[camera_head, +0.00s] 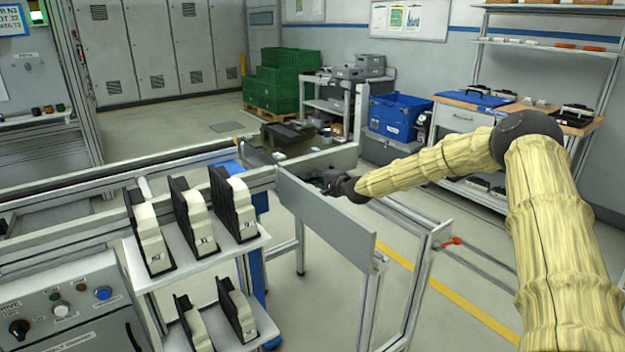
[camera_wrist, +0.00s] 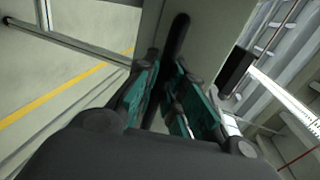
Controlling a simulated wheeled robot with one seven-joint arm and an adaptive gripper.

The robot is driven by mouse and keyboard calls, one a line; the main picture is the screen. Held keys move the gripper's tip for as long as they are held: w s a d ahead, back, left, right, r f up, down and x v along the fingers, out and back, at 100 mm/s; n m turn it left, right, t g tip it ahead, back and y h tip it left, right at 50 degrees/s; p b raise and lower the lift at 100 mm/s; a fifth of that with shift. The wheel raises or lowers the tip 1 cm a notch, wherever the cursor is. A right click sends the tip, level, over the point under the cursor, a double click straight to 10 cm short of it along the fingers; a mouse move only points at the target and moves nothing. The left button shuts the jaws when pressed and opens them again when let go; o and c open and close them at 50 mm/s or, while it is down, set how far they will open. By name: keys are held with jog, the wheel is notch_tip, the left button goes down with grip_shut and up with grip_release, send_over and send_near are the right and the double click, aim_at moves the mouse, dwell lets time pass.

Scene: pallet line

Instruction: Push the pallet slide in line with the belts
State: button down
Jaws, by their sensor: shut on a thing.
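The pallet slide shows as a long grey side plate (camera_head: 325,222) on a metal frame, projecting towards the lower right from the belt line. A black upright handle (camera_wrist: 179,38) stands on a grey panel (camera_wrist: 212,28) in the wrist view. My gripper (camera_head: 332,184) is behind the plate's upper edge in the head view, its fingertips mostly hidden. In the wrist view my gripper (camera_wrist: 165,92) has its teal-padded fingers closed around the handle's lower part. The belt frame (camera_head: 110,183) runs from the left, with another section (camera_head: 330,158) behind the plate.
A rack (camera_head: 195,240) of black-and-white parts and a control box (camera_head: 70,312) stand in front. Rails with a red knob (camera_head: 452,241) lie right of the slide. Green crates (camera_head: 288,80), a blue bin (camera_head: 398,116) and a workbench (camera_head: 465,108) stand behind. Open floor lies right of the rails.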

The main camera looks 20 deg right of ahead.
jog(key=shift+w+d+r, duration=0.15)
jog(key=shift+r, duration=0.05)
jog(key=c, duration=1.7)
grip_release()
jog(key=shift+o, duration=1.1)
jog(key=shift+w+f, duration=0.15)
jog(key=shift+f, duration=0.05)
jog(key=v, duration=1.2)
